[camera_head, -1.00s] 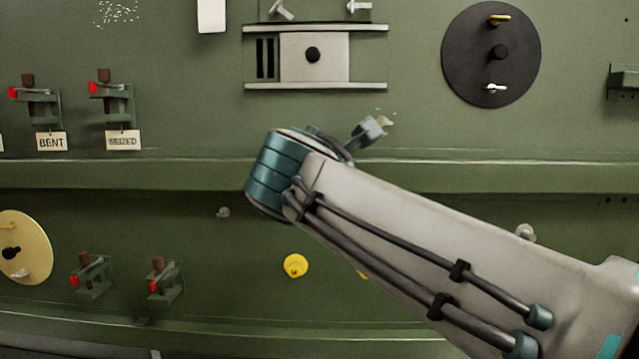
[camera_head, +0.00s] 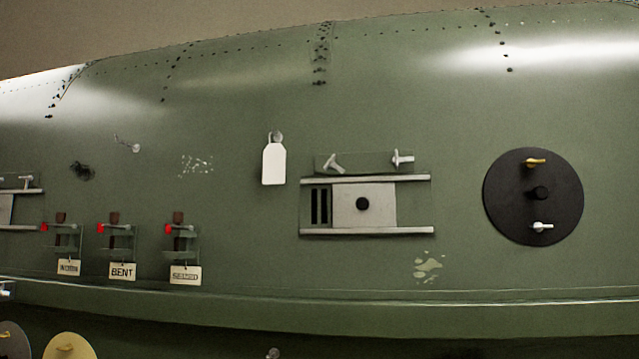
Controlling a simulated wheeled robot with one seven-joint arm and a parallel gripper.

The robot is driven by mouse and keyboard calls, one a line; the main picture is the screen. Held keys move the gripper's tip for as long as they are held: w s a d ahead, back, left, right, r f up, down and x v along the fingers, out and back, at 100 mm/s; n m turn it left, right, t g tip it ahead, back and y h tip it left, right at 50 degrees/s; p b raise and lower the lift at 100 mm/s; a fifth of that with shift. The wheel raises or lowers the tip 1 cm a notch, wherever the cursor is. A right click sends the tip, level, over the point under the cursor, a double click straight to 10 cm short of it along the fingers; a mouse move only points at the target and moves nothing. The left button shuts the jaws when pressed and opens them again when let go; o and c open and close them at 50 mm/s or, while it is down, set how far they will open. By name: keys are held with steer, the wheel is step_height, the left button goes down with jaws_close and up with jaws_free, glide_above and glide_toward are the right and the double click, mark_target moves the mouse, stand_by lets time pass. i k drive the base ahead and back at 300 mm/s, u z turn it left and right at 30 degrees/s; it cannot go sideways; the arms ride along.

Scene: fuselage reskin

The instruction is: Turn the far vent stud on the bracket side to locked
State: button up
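A vent (camera_head: 415,231) with two pale rails, dark slots and a sliding plate (camera_head: 380,190) with a black knob sits mid-right on the green skin. Two metal studs stand on a strip above it. The left stud (camera_head: 333,163) has its handle slanted. The right stud (camera_head: 403,159) has its handle turned differently, with a short upright piece. Part of another vent (camera_head: 18,227) shows at the left edge, with a stud (camera_head: 25,182) above it; the rest is cut off. I cannot tell which stud is the far one. My gripper is not in view.
Several brackets with red-marked clamps, such as the one tagged BENT (camera_head: 120,240), stand at the left. A black disc (camera_head: 510,205) with two small handles is at the right. A blank white tag (camera_head: 273,164) hangs left of the central vent. A ledge (camera_head: 330,312) runs below.

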mark_target(330, 162)
steer(key=k, duration=0.95)
steer(key=z, duration=1.3)
steer(key=i, duration=0.8)
steer(key=u, duration=2)
steer(key=i, duration=0.5)
